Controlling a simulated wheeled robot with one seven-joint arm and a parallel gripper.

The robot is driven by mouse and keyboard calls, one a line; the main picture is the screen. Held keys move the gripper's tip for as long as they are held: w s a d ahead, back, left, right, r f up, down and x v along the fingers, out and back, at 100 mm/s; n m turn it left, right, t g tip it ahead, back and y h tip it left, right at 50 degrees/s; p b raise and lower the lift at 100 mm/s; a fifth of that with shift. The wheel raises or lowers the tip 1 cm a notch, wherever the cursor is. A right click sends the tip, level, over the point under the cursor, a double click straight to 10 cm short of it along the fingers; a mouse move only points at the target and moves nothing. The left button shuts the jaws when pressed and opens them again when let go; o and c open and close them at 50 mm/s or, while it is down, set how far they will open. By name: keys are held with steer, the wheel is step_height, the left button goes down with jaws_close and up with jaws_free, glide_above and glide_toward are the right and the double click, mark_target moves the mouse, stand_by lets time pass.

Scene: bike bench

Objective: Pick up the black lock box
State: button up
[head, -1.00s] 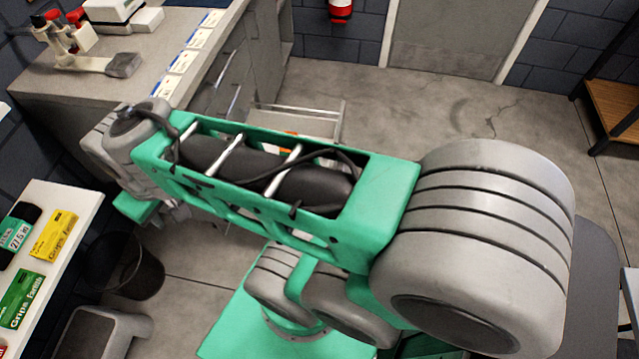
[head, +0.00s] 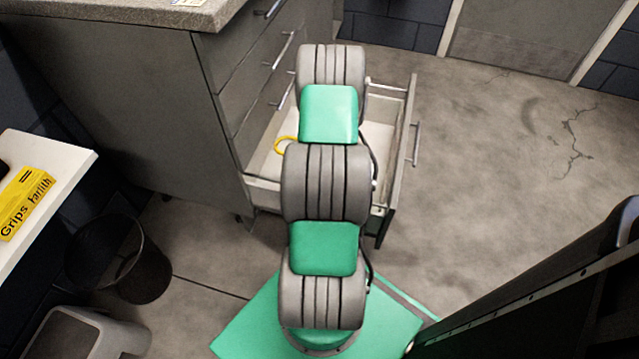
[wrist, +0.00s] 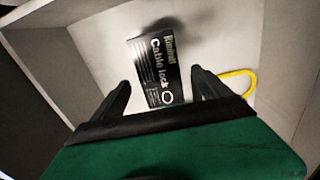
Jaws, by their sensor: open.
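The black lock box (wrist: 158,68) shows in the wrist view, with "Cable lock" printed in white on its face. It is inside the open white drawer, between and just beyond my fingertips. My gripper (wrist: 160,88) is open, with one dark finger on each side of the box's near part. I cannot tell whether either finger touches it. In the head view my arm reaches into the drawer (head: 262,192) and hides the box and the gripper.
A yellow loop (wrist: 238,80) lies right of the box in the drawer; it also shows in the head view (head: 285,145). The grey cabinet (head: 120,100) stands left. A white shelf (head: 70,165) with a yellow grips box (head: 25,203) and a bin (head: 118,260) are further left.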

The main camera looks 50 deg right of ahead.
step_height(320, 180, down, 8)
steer(key=b, duration=0.3)
steer(key=shift+r, duration=0.35)
steer(key=shift+c, duration=0.5)
jaws_close()
